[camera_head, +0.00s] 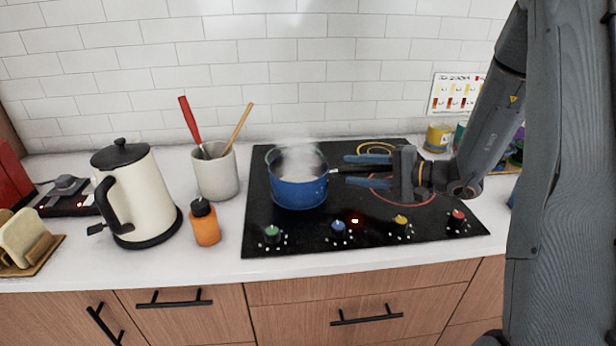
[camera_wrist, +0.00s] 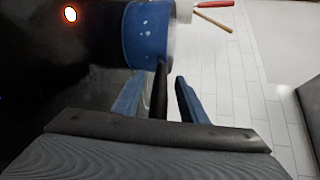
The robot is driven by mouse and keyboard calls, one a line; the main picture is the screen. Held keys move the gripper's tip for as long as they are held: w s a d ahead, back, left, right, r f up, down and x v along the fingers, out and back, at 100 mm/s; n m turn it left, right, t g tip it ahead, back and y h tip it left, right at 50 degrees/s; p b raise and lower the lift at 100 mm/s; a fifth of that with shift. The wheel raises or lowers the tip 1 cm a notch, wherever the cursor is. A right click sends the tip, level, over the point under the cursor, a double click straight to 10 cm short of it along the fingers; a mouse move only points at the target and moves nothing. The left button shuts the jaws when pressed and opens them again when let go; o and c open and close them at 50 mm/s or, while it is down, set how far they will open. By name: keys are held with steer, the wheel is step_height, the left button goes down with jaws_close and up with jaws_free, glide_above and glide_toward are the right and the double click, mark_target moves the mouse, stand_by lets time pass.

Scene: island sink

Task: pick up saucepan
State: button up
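A blue saucepan (camera_head: 299,190) stands on the left part of the black cooktop, with steam above it. Its dark handle (camera_head: 352,169) points right, toward my gripper (camera_head: 366,170). In the wrist view the blue saucepan (camera_wrist: 148,38) is straight ahead, and its handle (camera_wrist: 160,88) runs back between the two blue fingers of my gripper (camera_wrist: 158,98). The fingers are apart, with a visible gap on both sides of the handle. My gripper is open around the handle and does not appear to touch it.
The black cooktop (camera_head: 262,215) has several coloured knobs along its front and a red light. An orange bottle (camera_head: 205,224), a utensil crock (camera_head: 216,178) and a cream kettle (camera_head: 138,195) stand left of it. Cups (camera_head: 438,137) stand behind, at right.

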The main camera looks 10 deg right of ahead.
steer(key=shift+w+a+f, duration=0.15)
steer(key=shift+w+a, duration=0.2)
steer(key=shift+a, duration=0.2)
jaws_close()
stand_by(1.0)
